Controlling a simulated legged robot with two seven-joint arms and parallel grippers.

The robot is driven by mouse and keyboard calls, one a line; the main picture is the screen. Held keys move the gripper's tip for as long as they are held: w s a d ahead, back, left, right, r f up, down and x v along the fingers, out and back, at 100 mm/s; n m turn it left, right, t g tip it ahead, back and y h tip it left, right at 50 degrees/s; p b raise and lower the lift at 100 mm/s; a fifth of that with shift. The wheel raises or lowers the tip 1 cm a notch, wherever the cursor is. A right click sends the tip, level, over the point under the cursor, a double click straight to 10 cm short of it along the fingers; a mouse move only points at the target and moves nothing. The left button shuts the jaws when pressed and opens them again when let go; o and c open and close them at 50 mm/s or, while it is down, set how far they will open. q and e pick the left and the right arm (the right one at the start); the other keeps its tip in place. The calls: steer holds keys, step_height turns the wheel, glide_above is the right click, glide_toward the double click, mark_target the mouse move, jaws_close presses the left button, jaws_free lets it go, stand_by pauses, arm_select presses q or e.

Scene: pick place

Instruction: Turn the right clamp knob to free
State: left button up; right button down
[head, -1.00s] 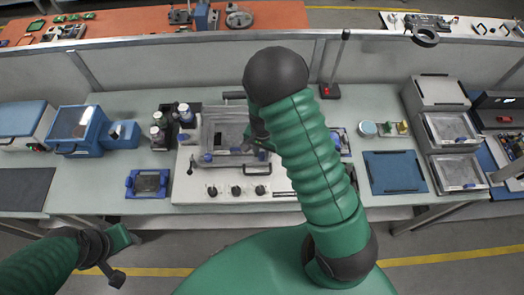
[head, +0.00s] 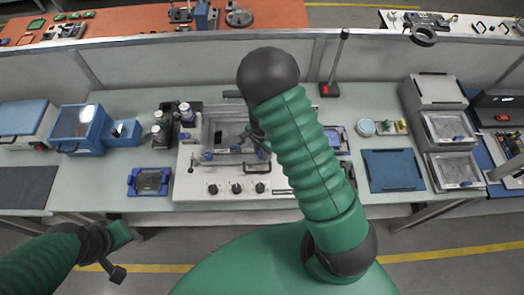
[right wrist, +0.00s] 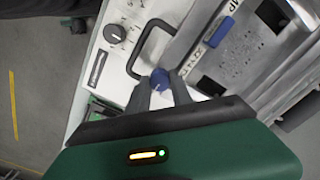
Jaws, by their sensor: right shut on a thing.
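The right clamp knob (right wrist: 159,78) is a small blue knob in the right wrist view. The two dark fingers of my right gripper (right wrist: 164,90) are shut on it, one on each side. In the head view my right gripper (head: 260,143) is at the front right of the fixture's framed window, largely hidden behind my green arm. Another blue knob (head: 207,155) is at the window's front left. My left gripper (head: 112,250) hangs in front of the bench at the lower left, away from the fixture; its jaw opening is unclear.
The pale fixture (head: 200,180) has black dials (head: 236,189) along its front and a black handle (right wrist: 145,45) beside the held knob. Dark bottles (head: 160,130) stand left of it. A blue-framed tray (head: 149,181) and a blue mat (head: 394,171) lie on either side.

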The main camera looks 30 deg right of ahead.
mark_target(261, 154)
steer(key=shift+w, duration=0.1)
steer(key=c, duration=1.1)
jaws_free()
steer(key=shift+c, duration=0.2)
step_height(261, 154, up, 17)
steer(key=shift+b, duration=0.45)
steer(key=shift+f, duration=0.15)
steer(key=s+a+f+n+t+b, duration=0.2)
steer(key=s+a+f+n+b, duration=0.5)
steer(key=n, duration=0.8)
steer(key=shift+s+a+f+t, duration=0.35)
steer(key=shift+s+f, duration=0.25)
steer(key=shift+s, duration=0.5)
